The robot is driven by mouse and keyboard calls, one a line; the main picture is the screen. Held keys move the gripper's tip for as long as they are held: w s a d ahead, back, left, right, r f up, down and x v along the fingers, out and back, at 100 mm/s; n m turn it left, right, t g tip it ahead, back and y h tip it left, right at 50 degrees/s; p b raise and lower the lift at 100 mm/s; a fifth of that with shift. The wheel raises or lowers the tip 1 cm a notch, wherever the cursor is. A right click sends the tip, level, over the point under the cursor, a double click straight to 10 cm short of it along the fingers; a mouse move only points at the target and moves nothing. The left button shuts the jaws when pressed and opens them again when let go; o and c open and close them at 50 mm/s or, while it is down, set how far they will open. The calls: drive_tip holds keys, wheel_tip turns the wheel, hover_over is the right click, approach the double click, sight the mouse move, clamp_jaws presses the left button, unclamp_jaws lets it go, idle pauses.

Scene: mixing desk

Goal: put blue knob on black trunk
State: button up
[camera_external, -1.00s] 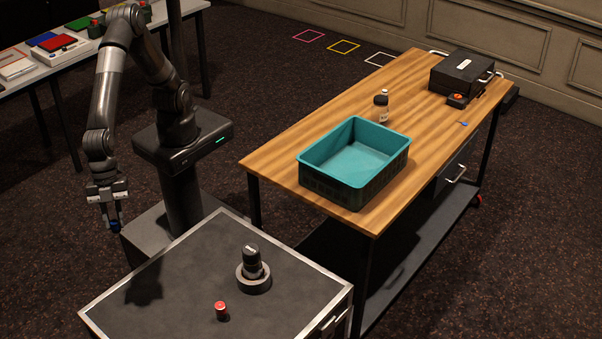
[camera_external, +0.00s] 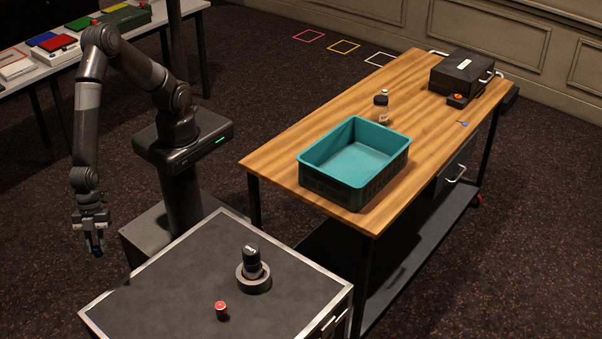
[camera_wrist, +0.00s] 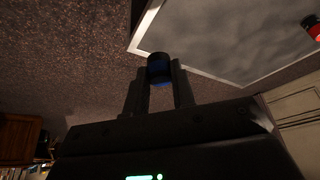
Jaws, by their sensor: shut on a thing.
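My gripper (camera_external: 94,241) hangs pointing down, left of the black trunk, with a gap between them in the picture. It is shut on the blue knob (camera_external: 97,252), which sits between the fingertips. In the wrist view the knob (camera_wrist: 160,70) shows as a dark cylinder with blue on it, held between the two fingers. The black trunk (camera_external: 165,285) has a flat dark top with silver edges and stands at the front. Its silver-edged corner also shows in the wrist view (camera_wrist: 215,45).
On the trunk stand a red knob (camera_external: 221,310) and a dark cylindrical thing in a round base (camera_external: 253,280); the trunk's left part is clear. A wooden table (camera_external: 290,165) at right bears a teal bin (camera_external: 340,190), small bottles (camera_external: 381,108) and a black case (camera_external: 460,72).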

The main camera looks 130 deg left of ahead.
drive_tip(key=f, duration=0.3)
drive_tip(key=shift+w+f, duration=0.25)
drive_tip(key=shift+f, duration=0.05)
hover_over(133, 306)
drive_tip(key=s+a, duration=0.1)
wheel_tip(133, 306, down, 7)
drive_tip(key=shift+r, duration=0.1)
drive_tip(key=shift+f, duration=2)
drive_tip(key=o, duration=1)
drive_tip(key=shift+f, duration=0.1)
drive_tip(key=shift+c, duration=0.2)
drive_tip(key=v, duration=1.2)
drive_tip(key=shift+w+a+r, duration=0.1)
drive_tip(key=shift+r, duration=0.1)
